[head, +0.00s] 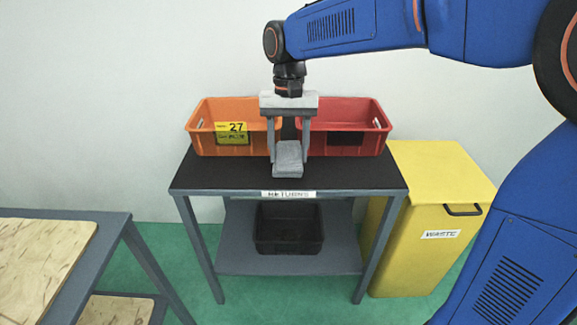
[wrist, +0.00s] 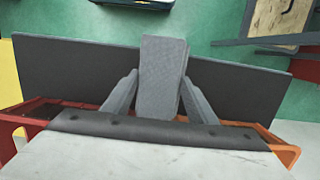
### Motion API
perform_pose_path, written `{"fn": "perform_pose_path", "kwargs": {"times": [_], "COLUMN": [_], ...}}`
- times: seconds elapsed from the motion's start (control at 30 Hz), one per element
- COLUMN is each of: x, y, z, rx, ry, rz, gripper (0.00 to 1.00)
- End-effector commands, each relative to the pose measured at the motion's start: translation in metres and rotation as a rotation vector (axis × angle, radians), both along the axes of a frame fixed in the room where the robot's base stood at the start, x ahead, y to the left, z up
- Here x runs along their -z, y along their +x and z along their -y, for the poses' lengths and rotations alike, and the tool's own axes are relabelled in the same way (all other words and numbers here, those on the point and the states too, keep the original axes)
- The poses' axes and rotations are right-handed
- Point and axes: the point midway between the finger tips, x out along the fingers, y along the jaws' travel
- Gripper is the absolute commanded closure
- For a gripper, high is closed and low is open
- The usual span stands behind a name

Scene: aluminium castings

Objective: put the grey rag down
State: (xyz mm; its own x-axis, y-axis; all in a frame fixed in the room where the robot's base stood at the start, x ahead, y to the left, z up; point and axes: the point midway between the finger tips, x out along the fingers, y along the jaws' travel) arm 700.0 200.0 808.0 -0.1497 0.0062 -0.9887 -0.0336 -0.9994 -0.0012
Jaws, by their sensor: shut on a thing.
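The grey rag (head: 288,157) is a small folded block between the fingers of my gripper (head: 288,150) in the head view. My gripper is shut on it, pointing down over the black top of the returns table (head: 225,178). In the wrist view the rag (wrist: 162,75) stands out between the two fingertips of my gripper (wrist: 160,100), with the table top (wrist: 85,65) beyond it. I cannot tell whether the rag touches the table top.
An orange crate (head: 200,132) labelled 27 and a red crate (head: 365,145) stand at the table's back. A black bin (head: 289,230) sits on the lower shelf. A yellow waste bin (head: 440,175) stands right. Another table (head: 110,225) is at left. The table's front corners are clear.

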Motion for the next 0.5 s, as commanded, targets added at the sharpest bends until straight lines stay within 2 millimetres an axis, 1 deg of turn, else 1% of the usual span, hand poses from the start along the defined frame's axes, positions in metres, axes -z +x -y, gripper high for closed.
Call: {"fn": "perform_pose_path", "kwargs": {"times": [0.03, 0.27, 0.5], "x": [0.006, 0.020, 0.049], "y": [-0.001, 0.000, -0.001], "z": [0.000, 0.000, 0.000], "rx": [0.000, 0.000, 0.000], "ry": [-0.001, 0.000, -0.001], "rz": [-0.002, -0.001, -0.001], "gripper": [0.72, 0.72, 0.72]}}
